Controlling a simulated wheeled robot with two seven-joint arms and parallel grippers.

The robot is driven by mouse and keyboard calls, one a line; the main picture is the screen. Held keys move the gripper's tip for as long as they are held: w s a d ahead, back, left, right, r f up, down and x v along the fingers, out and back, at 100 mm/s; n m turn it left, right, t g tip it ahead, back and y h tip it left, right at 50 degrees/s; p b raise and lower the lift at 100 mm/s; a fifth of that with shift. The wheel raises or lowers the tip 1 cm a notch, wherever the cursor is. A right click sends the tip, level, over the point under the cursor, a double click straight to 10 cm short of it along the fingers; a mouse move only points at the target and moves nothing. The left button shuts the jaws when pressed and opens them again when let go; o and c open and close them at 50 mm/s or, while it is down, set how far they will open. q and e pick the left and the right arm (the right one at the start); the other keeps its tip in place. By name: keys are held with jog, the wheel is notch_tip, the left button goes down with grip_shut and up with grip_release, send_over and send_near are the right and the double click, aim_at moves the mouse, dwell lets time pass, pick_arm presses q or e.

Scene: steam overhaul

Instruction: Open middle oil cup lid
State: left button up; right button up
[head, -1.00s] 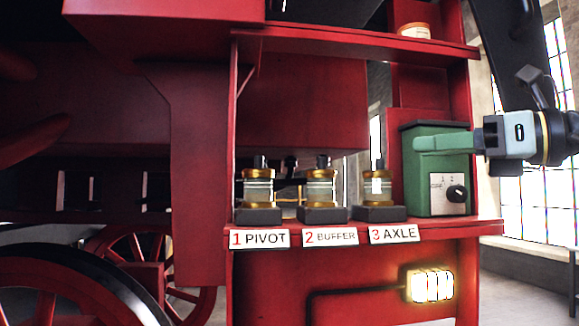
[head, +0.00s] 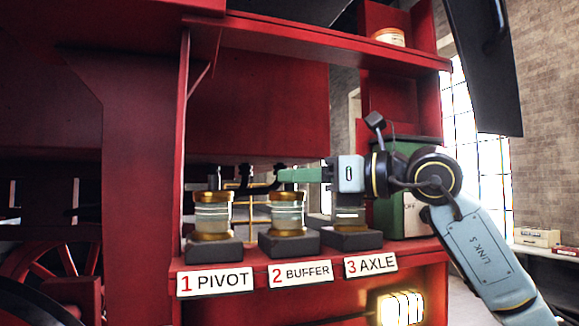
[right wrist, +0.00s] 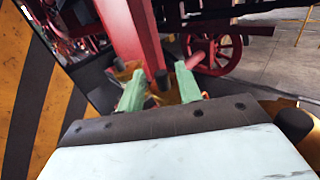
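The middle oil cup (head: 287,214), a glass jar with brass bands on a dark block, stands above the "2 BUFFER" label (head: 301,273). Its brass lid (head: 287,196) sits level on top; its dark knob is hidden behind my fingers in the head view. My right gripper (head: 284,175) reaches in from the right, its green fingers just above this lid. In the right wrist view the fingers (right wrist: 160,80) are apart, with a dark knob and some brass showing between them; contact cannot be told. My left gripper is not in view.
The pivot cup (head: 212,215) stands to the left, close by. The axle cup (head: 350,217) is to the right, partly behind my gripper. A green switch box (head: 412,215) stands behind my right arm. A red upper shelf (head: 320,47) runs above.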

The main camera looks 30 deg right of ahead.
jog(key=shift+w+a, duration=0.3)
jog(key=shift+w, duration=0.2)
jog(key=shift+w+a, duration=0.25)
jog(key=shift+w, duration=0.3)
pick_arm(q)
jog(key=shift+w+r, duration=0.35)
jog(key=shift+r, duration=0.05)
pick_arm(e)
jog(key=shift+c, duration=0.8)
grip_shut()
pick_arm(q)
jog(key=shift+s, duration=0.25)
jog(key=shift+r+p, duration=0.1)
jog(key=shift+p, duration=0.2)
